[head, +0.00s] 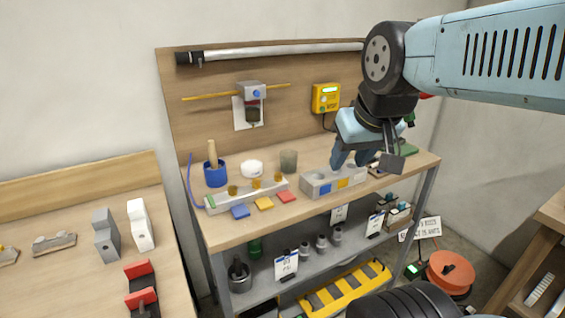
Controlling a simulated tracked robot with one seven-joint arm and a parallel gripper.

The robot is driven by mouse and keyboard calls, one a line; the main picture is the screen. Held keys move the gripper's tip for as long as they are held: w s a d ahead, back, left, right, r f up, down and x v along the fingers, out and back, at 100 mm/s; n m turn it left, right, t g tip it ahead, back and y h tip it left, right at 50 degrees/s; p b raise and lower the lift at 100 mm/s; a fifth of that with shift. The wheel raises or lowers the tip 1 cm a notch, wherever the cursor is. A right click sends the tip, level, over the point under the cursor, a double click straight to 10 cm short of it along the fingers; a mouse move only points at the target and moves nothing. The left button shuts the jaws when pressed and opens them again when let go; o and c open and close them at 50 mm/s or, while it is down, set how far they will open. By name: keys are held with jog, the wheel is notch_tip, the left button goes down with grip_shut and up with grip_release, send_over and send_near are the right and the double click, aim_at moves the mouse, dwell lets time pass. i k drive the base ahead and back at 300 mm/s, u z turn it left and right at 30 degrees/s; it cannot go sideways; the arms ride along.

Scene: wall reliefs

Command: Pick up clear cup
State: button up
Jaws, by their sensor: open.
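The clear cup (289,161) looks greyish and see-through and stands upright on the wooden workbench top, towards its back. My gripper (350,160) is pale blue and points down over the right part of the bench, to the right of the cup and apart from it. Its fingers are open, and nothing shows between them. The fingertips appear just above or behind a grey block with compartments (318,188); their exact height is hard to tell.
Left of the cup stand a white round container (252,168) and a blue pot (215,175) with a wooden handle. A yellow box (326,98) hangs on the backboard (190,105). Coloured tiles lie near the front edge.

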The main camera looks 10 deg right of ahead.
aim_at(289, 162)
jog(key=z, duration=1.2)
jog(key=i, duration=0.1)
jog(key=u, duration=2.9)
jog(key=k, duration=0.95)
jog(key=z, duration=1.2)
jog(key=i, duration=1)
